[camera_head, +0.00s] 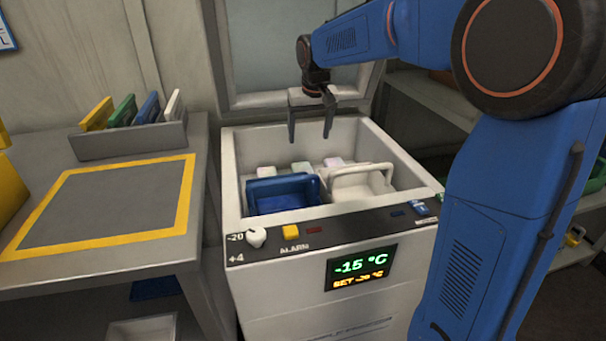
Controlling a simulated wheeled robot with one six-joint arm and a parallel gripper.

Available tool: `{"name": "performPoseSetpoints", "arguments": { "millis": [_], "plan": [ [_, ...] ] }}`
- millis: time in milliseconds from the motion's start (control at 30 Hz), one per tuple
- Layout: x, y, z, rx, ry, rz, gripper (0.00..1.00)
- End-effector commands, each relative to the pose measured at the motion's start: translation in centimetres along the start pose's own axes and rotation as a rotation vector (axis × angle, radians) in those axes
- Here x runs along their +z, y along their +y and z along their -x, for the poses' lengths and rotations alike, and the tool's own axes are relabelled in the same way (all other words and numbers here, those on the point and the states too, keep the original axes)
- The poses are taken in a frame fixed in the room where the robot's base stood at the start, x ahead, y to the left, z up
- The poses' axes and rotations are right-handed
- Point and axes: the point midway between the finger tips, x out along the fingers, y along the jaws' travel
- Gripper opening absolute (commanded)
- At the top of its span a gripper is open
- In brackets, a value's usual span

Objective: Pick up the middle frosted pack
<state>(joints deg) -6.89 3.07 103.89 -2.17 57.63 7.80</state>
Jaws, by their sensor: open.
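Three small frosted packs lie in a row on the floor of an open white chest freezer (398,162), toward its back. The middle frosted pack (301,166) looks pale green-white. The left pack (266,171) is whitish and the right pack (333,162) is pale pinkish. My gripper (310,138) hangs over the freezer with its two fingers pointing down, open and empty. It appears above the middle and right packs, apart from them. The lower parts of the packs are partly hidden by the baskets in front.
A blue basket (284,194) and a white basket (361,185) stand in the freezer's front part. The raised lid (290,50) is behind my gripper. A grey table (110,205) with a yellow-bordered square is at left, with a rack (130,140) of coloured panels. The front panel reads -15 °C.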

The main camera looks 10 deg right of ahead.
Motion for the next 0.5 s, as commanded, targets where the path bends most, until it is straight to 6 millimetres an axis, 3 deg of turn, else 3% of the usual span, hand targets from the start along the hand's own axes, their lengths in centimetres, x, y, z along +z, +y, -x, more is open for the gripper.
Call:
{"name": "performPoseSetpoints", "arguments": {
  "millis": [500],
  "plan": [
    [0.1,0.0,-9.0,0.000,-0.003,0.000,0.75]
  ]
}}
